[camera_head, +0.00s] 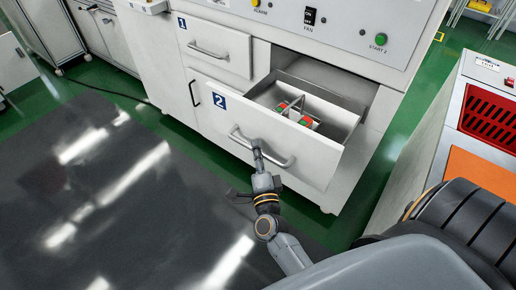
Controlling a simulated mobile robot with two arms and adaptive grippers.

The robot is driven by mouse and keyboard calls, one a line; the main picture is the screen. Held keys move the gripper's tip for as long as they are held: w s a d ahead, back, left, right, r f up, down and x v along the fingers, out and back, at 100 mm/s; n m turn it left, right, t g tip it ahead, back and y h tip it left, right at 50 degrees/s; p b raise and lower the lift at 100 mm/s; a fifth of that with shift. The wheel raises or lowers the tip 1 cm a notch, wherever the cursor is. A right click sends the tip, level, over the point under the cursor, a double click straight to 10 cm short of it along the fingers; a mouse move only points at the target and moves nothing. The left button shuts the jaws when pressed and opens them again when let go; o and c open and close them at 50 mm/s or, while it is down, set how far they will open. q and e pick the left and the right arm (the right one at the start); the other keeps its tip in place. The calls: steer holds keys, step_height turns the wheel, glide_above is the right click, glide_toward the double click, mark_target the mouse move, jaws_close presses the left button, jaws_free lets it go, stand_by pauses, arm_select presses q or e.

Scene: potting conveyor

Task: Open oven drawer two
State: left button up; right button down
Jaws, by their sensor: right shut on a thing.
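The white oven drawer two (226,121), marked with a blue "2" label, stands pulled out from the oven cabinet. Its inside shows a grey metal tray and small red and green parts (305,120). My right gripper (259,150) is shut on the drawer's bar handle (280,161) near the middle of the front. My left gripper is not in view.
Drawer one (214,42) above is shut. The control panel (330,22) with a switch and a green button is at the top. A white unit with an orange panel (478,170) stands at the right. Dark glossy floor (110,190) lies open at the left.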

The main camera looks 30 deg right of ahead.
steer(key=c, duration=1.4)
jaws_free()
steer(key=shift+o, duration=0.2)
steer(key=v, duration=1.2)
